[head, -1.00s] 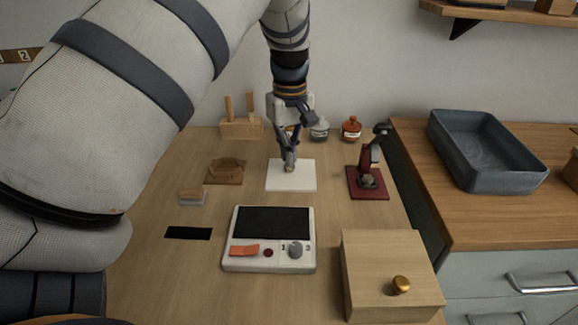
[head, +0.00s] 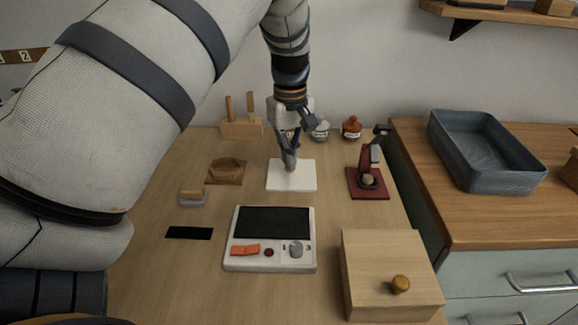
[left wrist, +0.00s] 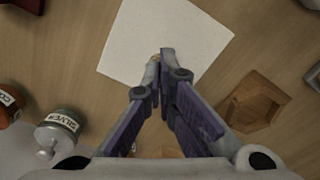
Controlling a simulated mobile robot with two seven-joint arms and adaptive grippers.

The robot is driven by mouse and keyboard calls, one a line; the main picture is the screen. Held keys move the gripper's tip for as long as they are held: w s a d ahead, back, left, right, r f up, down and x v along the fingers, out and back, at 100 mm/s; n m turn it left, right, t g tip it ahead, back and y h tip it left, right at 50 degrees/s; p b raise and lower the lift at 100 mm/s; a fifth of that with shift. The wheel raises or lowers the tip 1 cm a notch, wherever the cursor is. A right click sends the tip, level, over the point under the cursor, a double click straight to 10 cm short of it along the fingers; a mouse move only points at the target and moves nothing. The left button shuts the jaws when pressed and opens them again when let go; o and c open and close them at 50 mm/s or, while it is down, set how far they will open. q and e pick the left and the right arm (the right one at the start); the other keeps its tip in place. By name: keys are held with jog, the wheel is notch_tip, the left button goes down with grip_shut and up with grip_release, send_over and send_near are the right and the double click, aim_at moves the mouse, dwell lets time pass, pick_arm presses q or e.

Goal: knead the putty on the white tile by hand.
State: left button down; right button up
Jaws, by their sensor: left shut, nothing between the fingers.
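The white tile (head: 305,180) lies flat on the wooden table; it also fills the upper middle of the left wrist view (left wrist: 190,25). My left gripper (head: 290,168) points down over the tile's left-middle part, its fingertips at or just above the surface. In the left wrist view its fingers (left wrist: 160,57) are together, with nothing visibly held. A small tan bit (left wrist: 154,58) shows beside the fingertips and is probably the putty. The fingers hide most of it, and I cannot tell whether they touch it. My right gripper is in neither view.
A dark red press (head: 366,185) stands right of the tile, a wooden hexagonal dish (head: 226,171) left. Lidded jars, including a red one (head: 351,128), stand behind. A white scale-like device (head: 268,262) and a wooden box (head: 385,265) are in front.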

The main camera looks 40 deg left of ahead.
pick_arm(q)
jog(key=shift+f, duration=0.15)
jog(key=shift+r, duration=0.8)
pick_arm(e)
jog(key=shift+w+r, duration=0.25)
pick_arm(q)
jog(key=shift+f, duration=0.2)
jog(key=shift+f, duration=0.45)
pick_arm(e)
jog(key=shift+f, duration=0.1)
pick_arm(q)
jog(key=shift+f, duration=0.15)
dwell(0.4)
jog(key=shift+r+p, duration=0.4)
jog(key=shift+r, duration=0.35)
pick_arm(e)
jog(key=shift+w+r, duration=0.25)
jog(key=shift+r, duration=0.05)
